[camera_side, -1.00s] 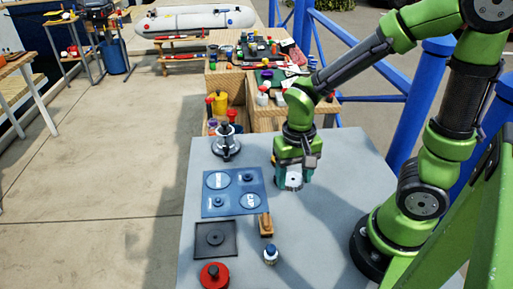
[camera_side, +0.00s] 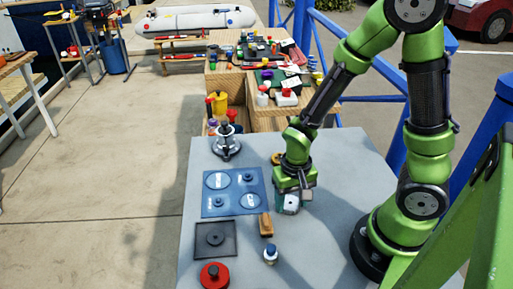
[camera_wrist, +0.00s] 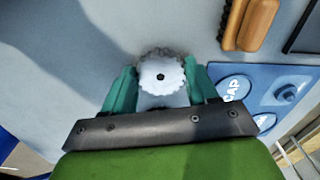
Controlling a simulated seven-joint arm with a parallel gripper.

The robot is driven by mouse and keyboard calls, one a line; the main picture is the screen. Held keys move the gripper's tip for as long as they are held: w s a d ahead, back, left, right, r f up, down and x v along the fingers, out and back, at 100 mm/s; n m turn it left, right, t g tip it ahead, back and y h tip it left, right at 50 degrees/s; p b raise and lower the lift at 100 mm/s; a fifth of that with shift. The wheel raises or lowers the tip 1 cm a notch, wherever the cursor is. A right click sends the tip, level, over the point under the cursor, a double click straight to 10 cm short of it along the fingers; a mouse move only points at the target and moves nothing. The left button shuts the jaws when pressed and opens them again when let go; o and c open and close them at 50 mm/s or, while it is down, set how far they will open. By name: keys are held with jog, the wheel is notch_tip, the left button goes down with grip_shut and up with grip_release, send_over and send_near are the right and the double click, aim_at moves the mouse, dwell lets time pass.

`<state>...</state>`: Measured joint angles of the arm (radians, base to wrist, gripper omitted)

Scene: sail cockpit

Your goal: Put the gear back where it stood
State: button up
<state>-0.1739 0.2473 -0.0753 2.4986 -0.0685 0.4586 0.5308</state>
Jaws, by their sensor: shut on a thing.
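The gear (camera_wrist: 162,77) is a pale, toothed disc with a dark centre hole, held between the teal fingers of my gripper (camera_wrist: 161,88). In the side view my gripper (camera_side: 291,196) is shut on the gear (camera_side: 291,205), over the grey table, to the right of the blue board. The gear looks low, but I cannot tell whether it touches the table. In the wrist view the board (camera_wrist: 262,83) is to the right of the gear, with "CAP" on one circle.
A wooden-handled brush (camera_side: 266,225) lies close to the front left of my gripper. A blue-capped bottle (camera_side: 270,254), a black square tray (camera_side: 201,250) and a red knob (camera_side: 214,275) are nearer. A metal winch (camera_side: 226,145) stands behind the board. The table's right middle is clear.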

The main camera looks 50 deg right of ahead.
jog(key=o, duration=1.2)
jog(key=shift+f, duration=0.1)
jog(key=shift+c, duration=0.2)
notch_tip(320, 180, up, 12)
notch_tip(320, 180, up, 12)
jog(key=n+t+y, duration=0.2)
jog(key=n+t, duration=0.1)
jog(key=t, duration=0.4)
send_over(291, 204)
jog(key=s, duration=0.1)
jog(key=shift+a, duration=0.3)
